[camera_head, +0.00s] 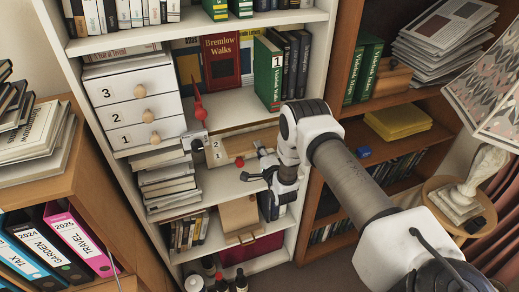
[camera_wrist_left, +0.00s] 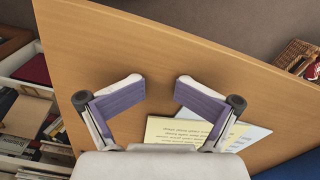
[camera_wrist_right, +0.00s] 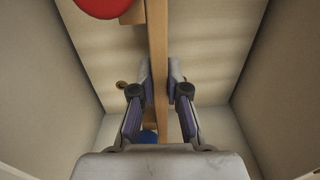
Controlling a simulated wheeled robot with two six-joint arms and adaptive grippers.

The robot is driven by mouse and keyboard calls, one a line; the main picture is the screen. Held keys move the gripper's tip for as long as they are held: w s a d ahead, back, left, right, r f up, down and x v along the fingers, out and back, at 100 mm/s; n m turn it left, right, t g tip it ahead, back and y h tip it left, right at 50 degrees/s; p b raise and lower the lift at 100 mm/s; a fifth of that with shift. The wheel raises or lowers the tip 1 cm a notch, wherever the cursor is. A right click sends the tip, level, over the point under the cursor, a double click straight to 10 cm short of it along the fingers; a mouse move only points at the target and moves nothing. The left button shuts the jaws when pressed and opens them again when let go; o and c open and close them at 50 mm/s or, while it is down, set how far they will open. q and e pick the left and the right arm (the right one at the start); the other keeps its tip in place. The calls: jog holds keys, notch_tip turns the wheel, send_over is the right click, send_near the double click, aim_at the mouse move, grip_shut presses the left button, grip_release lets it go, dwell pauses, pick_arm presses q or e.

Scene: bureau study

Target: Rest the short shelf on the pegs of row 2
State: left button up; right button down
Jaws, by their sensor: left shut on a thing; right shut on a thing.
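The short shelf, a light wooden board (camera_head: 248,145), spans part of the middle bookcase bay, near a tag marked 2 (camera_head: 216,144). My right gripper (camera_head: 256,162) reaches into this bay from the right. In the right wrist view the board (camera_wrist_right: 158,60) shows edge-on between my right fingers (camera_wrist_right: 160,82), which are shut on it. A red round thing (camera_wrist_right: 105,5) and a blue one (camera_wrist_right: 148,136) lie beside it. Whether the board touches any pegs is hidden.
Stacked books (camera_head: 168,180) fill the left of the bay below numbered drawers (camera_head: 135,108). A red pointed thing (camera_head: 199,108) stands on the shelf above. Below are a wooden box (camera_head: 238,215) and bottles (camera_head: 222,283). In the left wrist view, papers (camera_wrist_left: 180,130) lie on the wooden surface.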

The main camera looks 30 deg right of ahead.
pick_arm(q)
jog(key=shift+f+b, duration=0.4)
jog(key=shift+f, duration=0.1)
pick_arm(e)
jog(key=shift+f, duration=0.45)
jog(key=c, duration=1.4)
grip_release()
pick_arm(q)
jog(key=shift+w+r, duration=0.1)
pick_arm(e)
jog(key=shift+s, duration=0.1)
pick_arm(q)
jog(key=shift+r+p, duration=0.9)
jog(key=shift+p, duration=0.15)
pick_arm(e)
jog(key=v, duration=0.5)
jog(key=shift+s+a, duration=0.2)
jog(key=shift+s, duration=0.15)
